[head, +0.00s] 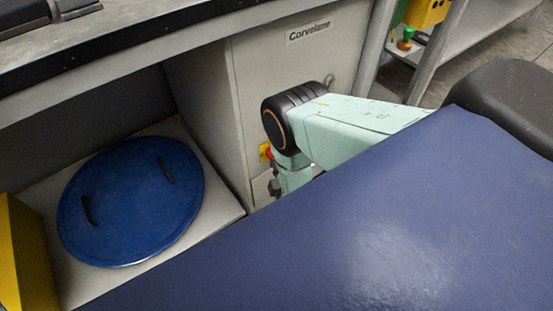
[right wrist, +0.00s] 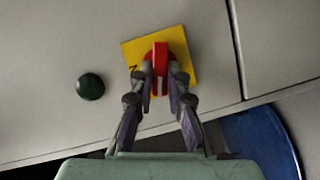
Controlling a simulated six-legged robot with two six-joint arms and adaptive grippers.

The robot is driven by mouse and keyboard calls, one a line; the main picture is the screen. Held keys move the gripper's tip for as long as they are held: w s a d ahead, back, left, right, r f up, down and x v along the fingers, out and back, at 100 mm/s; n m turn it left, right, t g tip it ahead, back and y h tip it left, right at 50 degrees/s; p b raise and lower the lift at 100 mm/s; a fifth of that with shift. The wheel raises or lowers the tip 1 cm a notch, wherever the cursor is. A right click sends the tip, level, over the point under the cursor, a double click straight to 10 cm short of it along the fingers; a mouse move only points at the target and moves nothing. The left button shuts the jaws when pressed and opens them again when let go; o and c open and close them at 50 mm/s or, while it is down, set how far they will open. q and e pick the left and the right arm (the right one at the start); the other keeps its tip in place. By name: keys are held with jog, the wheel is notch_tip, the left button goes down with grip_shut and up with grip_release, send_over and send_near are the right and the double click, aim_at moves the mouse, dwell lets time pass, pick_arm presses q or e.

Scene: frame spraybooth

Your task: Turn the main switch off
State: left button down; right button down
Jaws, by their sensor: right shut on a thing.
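The main switch is a red handle (right wrist: 160,56) on a yellow square plate (right wrist: 182,42), set on a grey cabinet front. In the right wrist view the plate is slightly tilted and the handle stands roughly upright in the picture. My right gripper (right wrist: 160,84) is shut on the red handle, one finger on each side of it. In the head view a bit of the yellow plate (head: 264,152) shows beside my right arm, and the fingers are mostly hidden under the arm. My left gripper is in neither view.
A dark green round button (right wrist: 89,86) sits left of the switch. The grey cabinet (head: 285,65) has a "Corvelane" label. A blue round lid (head: 130,205) with two handles lies under the worktop (head: 170,28). A shelf (head: 480,30) stands at upper right.

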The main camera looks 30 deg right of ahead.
jog(key=shift+w+f+n+t+h, duration=0.1)
jog(key=shift+n+t+h, duration=0.45)
jog(key=shift+n, duration=0.95)
jog(key=shift+t, duration=0.25)
jog(key=c, duration=1.3)
grip_release()
jog(key=shift+f, duration=0.1)
jog(key=v, duration=0.7)
jog(key=shift+s+a, duration=0.1)
jog(key=shift+s, duration=0.2)
